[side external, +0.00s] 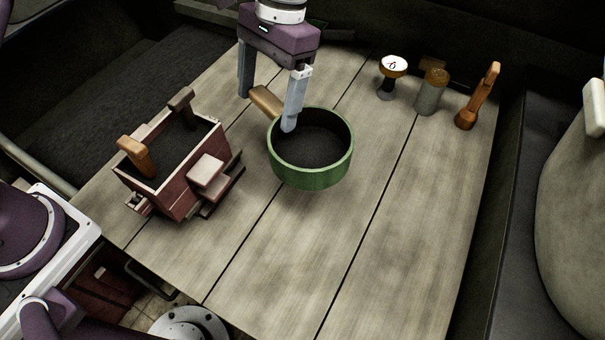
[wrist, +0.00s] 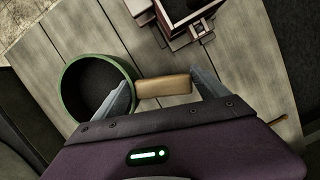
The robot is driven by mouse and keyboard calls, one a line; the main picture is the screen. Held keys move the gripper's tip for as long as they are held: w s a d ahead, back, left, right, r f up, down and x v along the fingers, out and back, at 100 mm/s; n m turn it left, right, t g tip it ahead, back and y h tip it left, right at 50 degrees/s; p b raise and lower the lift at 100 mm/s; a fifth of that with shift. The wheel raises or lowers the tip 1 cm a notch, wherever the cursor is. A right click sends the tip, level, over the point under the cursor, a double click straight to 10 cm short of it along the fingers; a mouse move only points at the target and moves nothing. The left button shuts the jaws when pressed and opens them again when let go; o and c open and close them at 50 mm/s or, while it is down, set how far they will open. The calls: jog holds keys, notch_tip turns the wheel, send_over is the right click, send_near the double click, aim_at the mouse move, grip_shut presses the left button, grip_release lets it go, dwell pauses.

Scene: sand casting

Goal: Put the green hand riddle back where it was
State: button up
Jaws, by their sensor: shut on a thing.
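The green hand riddle (side external: 312,178) is a round, green-rimmed pan with a dark inside and a short wooden handle (side external: 266,101), near the middle of the table in the side view. In the wrist view the riddle (wrist: 68,112) lies at left with its handle (wrist: 165,87) pointing right. My gripper (side external: 266,113) is shut on the riddle, its fingers wide apart with the handle lengthwise between them. One finger is at the pan's rim, the other by the handle's end. I cannot tell whether the riddle touches the table.
A reddish wooden moulding box (side external: 180,192) with dark filling stands left on the plank table (side external: 390,240). At the back right stand a white-topped tool (side external: 393,67), a grey cylinder with a wooden top (side external: 430,92) and a brown wooden tool (side external: 468,115). The front of the table is clear.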

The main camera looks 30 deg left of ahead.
notch_tip(320, 180, down, 9)
jog(key=shift+f, duration=0.1)
jog(key=o, duration=1.9)
jog(key=shift+t, duration=0.8)
jog(key=a+r, duration=0.1)
jog(key=r, duration=0.5)
jog(key=a+r, duration=0.1)
jog(key=r, duration=0.5)
jog(key=a+r, duration=0.1)
jog(key=r, duration=0.5)
jog(key=shift+w, duration=0.3)
jog(key=s+a+r+n+t, duration=0.1)
jog(key=s+a+r+t, duration=0.1)
jog(key=s+a+r, duration=0.35)
jog(key=s+a+f+n+t, duration=0.1)
jog(key=s+a, duration=0.3)
jog(key=s, duration=0.4)
jog(key=s+a+f+n+t+h, duration=0.1)
jog(key=s+a+f+t, duration=0.1)
jog(key=s, duration=0.5)
jog(key=shift+s+a+t, duration=0.35)
jog(key=shift+a+t, duration=0.5)
jog(key=shift+t, duration=0.05)
